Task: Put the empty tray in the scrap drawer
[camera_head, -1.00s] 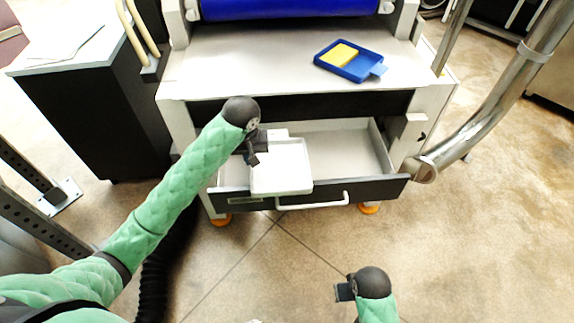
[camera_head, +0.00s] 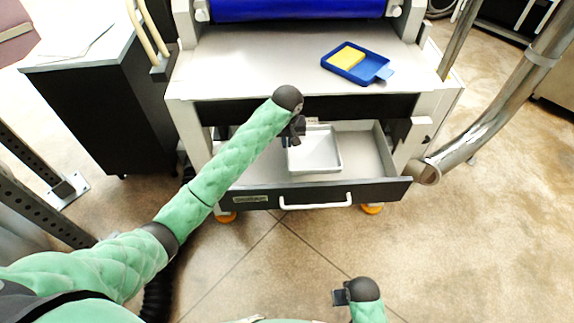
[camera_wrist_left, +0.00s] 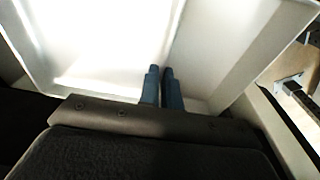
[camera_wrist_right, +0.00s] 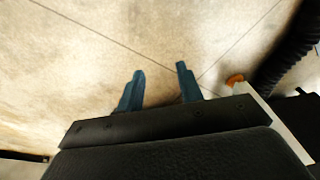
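The empty tray (camera_head: 318,168) is white and shallow. It lies within the open scrap drawer (camera_head: 370,150), below the level of the drawer front's rim; whether it touches the drawer floor is unclear. My left gripper (camera_head: 294,132) is at the tray's left side. In the left wrist view the fingers (camera_wrist_left: 163,85) are nearly together at the wall of the tray (camera_wrist_left: 90,40), shut on it; their contact is partly hidden. My right gripper (camera_head: 340,297) is open and empty above the floor, as the right wrist view shows (camera_wrist_right: 158,85).
A blue tray (camera_head: 374,74) with a yellow block (camera_head: 347,57) is on the machine's bench above the drawer. The drawer front with its white handle (camera_head: 316,203) juts out. A metal pipe (camera_head: 500,105) stands at the right. The floor in front is clear.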

